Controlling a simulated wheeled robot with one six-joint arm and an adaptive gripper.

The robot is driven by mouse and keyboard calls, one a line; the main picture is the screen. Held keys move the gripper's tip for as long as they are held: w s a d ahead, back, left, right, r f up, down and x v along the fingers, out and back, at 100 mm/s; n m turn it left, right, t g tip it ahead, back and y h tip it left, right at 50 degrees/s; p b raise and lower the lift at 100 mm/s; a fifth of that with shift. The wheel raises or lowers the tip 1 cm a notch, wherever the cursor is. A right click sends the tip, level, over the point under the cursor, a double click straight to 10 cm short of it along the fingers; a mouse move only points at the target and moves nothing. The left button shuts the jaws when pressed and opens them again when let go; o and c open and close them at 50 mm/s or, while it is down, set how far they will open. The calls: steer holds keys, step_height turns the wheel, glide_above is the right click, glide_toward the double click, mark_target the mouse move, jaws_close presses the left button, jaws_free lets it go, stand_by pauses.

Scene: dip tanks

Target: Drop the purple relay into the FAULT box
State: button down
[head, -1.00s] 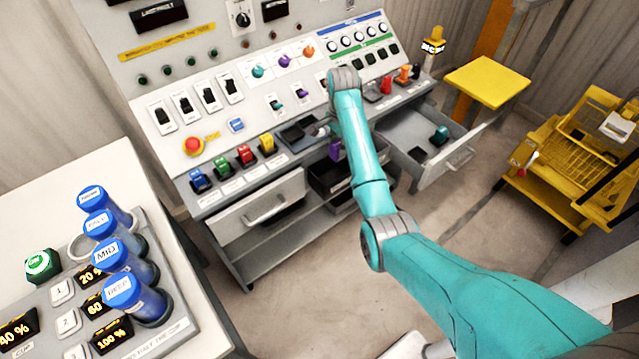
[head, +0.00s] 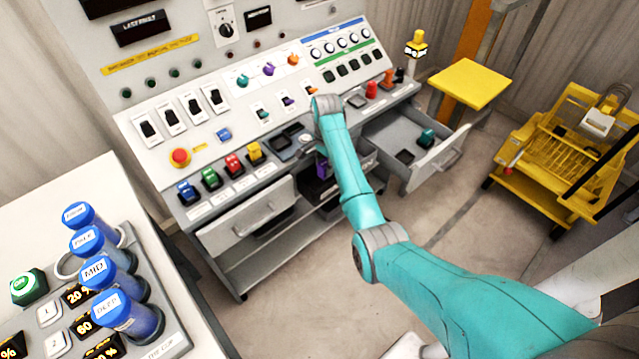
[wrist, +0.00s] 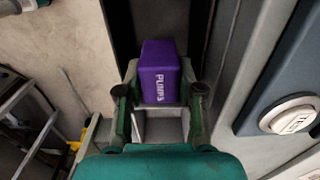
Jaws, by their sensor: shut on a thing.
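The purple relay, marked PUMPS (wrist: 160,72), is between the fingers of my gripper (wrist: 160,94) in the wrist view. The fingers are shut on its sides. In the head view the purple relay (head: 322,168) shows partly beside my arm, just below the console's front edge. A dark open box (head: 318,190) is under the console there, partly hidden by my arm. The relay appears over or at its opening; I cannot tell how high. No FAULT label is readable, so I cannot confirm that this is the FAULT box.
An open drawer (head: 440,160) with a teal relay (head: 426,137) is right of my arm. Another pulled-out drawer (head: 247,217) is to the left. Blue, green, red and yellow relays stand along the console's front. A yellow cart (head: 560,150) is at right.

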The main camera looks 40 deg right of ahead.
steer(key=c, duration=0.7)
jaws_free()
steer(key=shift+o, duration=0.2)
steer(key=shift+r, duration=3.75)
